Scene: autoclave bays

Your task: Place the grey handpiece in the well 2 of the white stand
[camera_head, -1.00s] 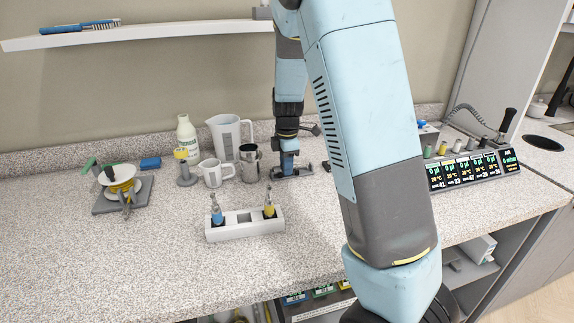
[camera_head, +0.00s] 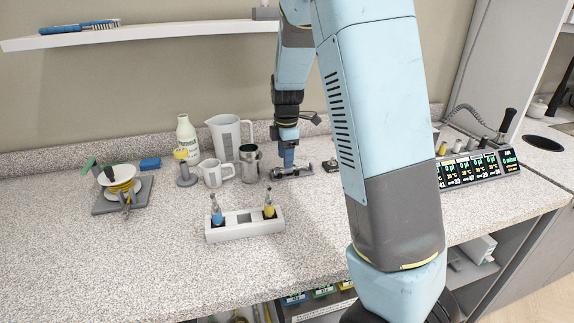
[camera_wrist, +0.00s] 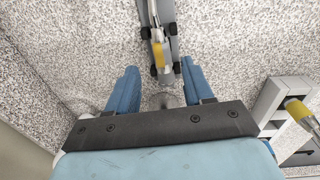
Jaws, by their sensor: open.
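The white stand (camera_head: 245,231) is on the counter, nearer the camera than my gripper. A blue-marked handpiece (camera_head: 217,214) stands in its left well and a yellow-marked one (camera_head: 269,208) in its right well; the middle well looks empty. A grey handpiece with a yellow band (camera_wrist: 157,40) appears to lie on a grey cradle (camera_wrist: 173,50) in the wrist view. The cradle also shows in the head view (camera_head: 303,172). My gripper (camera_wrist: 157,82) is open and empty above the cradle's near end, fingers either side of its line. The stand's edge shows at right in the wrist view (camera_wrist: 270,103).
A metal cup (camera_head: 250,163), a small jug (camera_head: 217,173) and a large jug (camera_head: 228,137) stand close left of my gripper. A display unit (camera_head: 478,169) is at right. A shelf (camera_head: 150,36) hangs above. The counter's front left is clear.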

